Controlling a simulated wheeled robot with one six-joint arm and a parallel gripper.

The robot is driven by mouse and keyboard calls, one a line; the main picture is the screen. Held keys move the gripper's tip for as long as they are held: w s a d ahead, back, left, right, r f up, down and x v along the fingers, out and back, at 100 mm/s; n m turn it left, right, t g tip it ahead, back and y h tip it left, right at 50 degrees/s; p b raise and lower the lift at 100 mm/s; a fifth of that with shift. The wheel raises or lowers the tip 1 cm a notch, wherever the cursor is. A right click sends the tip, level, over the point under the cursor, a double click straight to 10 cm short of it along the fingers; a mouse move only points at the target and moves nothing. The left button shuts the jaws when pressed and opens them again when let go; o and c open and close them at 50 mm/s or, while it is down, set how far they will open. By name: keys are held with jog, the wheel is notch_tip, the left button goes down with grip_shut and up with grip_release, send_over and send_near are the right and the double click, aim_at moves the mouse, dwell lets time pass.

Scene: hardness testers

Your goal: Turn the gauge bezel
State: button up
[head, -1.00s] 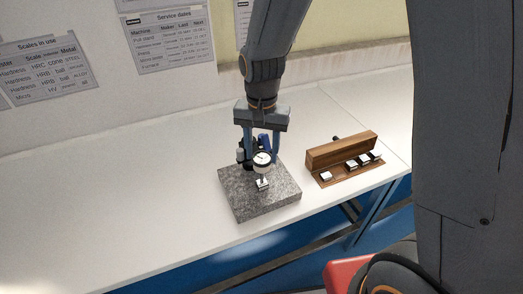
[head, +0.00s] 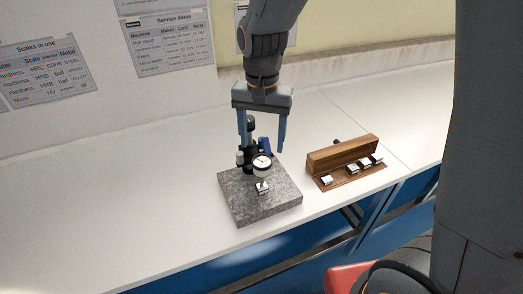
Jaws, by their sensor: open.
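The dial gauge (head: 261,163) has a round white face and sits on its dark stand (head: 250,134), upright on a grey granite block (head: 237,198). A small metal block (head: 263,188) lies on the granite below the gauge. My gripper (head: 262,148) points down with its two blue fingers wide apart. It is empty. The fingertips appear just above and behind the gauge, one on each side of the stand's upper part in the picture. I cannot tell their exact depth, and I see no contact with the bezel.
A wooden case (head: 342,154) with several small metal blocks stands open to the right of the granite. The white table (head: 110,210) is clear on the left. Printed sheets (head: 170,42) hang on the wall behind. A red object (head: 345,277) is at the bottom, below the table edge.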

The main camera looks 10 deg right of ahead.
jog(key=shift+r, duration=1.3)
jog(key=s+d+f+n+b, duration=0.1)
jog(key=s+d+f+n, duration=0.1)
jog(key=d, duration=0.4)
jog(key=s+d+f+n+t+b, duration=0.1)
jog(key=s+d+f+n+b, duration=0.1)
jog(key=s+d+f, duration=0.3)
jog(key=shift+s+d, duration=0.5)
jog(key=shift+d, duration=0.35)
dwell(0.9)
